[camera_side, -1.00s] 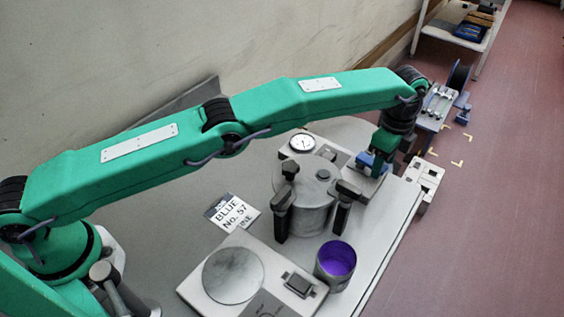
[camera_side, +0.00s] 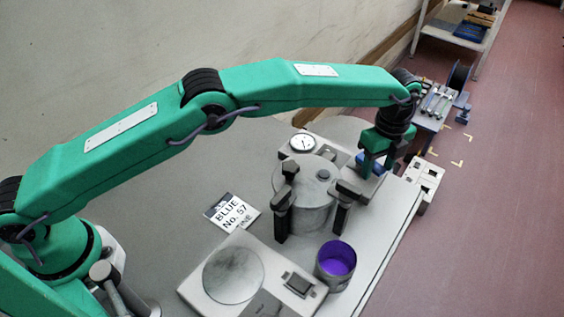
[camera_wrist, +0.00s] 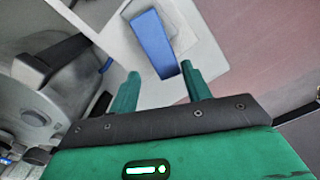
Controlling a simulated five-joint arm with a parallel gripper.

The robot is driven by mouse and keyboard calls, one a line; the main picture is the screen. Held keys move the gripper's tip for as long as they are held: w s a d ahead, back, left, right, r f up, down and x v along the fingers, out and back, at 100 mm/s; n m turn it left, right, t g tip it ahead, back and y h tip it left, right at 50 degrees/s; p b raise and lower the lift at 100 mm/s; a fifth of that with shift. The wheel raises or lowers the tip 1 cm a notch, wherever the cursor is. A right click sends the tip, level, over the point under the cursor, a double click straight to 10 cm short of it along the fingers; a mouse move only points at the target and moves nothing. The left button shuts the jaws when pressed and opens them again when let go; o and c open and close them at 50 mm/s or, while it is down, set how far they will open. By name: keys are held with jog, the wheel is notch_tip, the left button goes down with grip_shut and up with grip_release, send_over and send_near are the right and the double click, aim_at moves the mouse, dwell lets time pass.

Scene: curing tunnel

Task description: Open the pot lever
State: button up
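A blue lever (camera_wrist: 152,40) lies on a pale square plate (camera_wrist: 178,16) in the wrist view. In the side view the blue lever (camera_side: 372,166) is partly hidden by my gripper, at the right of the grey pot (camera_side: 306,208). My gripper (camera_wrist: 158,76) is open and empty, with its two green fingers apart. In the wrist view the lever's near end appears between the fingertips. I cannot tell whether the fingers touch it. In the side view my gripper (camera_side: 376,174) points down over the plate.
Dark clamp arms (camera_side: 283,200) stand around the pot, close to my gripper. A round dial (camera_side: 303,143) is behind it. A can of purple liquid (camera_side: 336,262), a scale (camera_side: 234,276) and a label card (camera_side: 232,213) are in front. The table's right edge is near.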

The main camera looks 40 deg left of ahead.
jog(key=m, duration=0.1)
jog(key=s+m, duration=0.1)
jog(key=a+m, duration=0.1)
jog(key=m, duration=0.1)
jog(key=shift+s+a, duration=0.1)
jog(key=shift+s, duration=0.15)
jog(key=a+m, duration=0.1)
jog(key=m, duration=0.1)
jog(key=s+m, duration=0.1)
jog(key=m, duration=0.1)
jog(key=shift+a+m, duration=0.3)
jog(key=shift+a, duration=0.1)
notch_tip(320, 180, up, 8)
jog(key=s+a+r+n, duration=0.2)
jog(key=a+r+n, duration=0.2)
jog(key=n, duration=0.6)
jog(key=s+a+r+n+t, duration=0.1)
jog(key=a+r+n, duration=0.3)
jog(key=n, duration=0.7)
jog(key=s+a+r+n, duration=0.2)
jog(key=a+r+n, duration=0.2)
jog(key=a+n, duration=0.4)
jog(key=shift+s+r+n+t+h, duration=0.15)
jog(key=shift+s+n+t+h, duration=0.2)
jog(key=shift+n, duration=0.85)
jog(key=shift+a, duration=0.1)
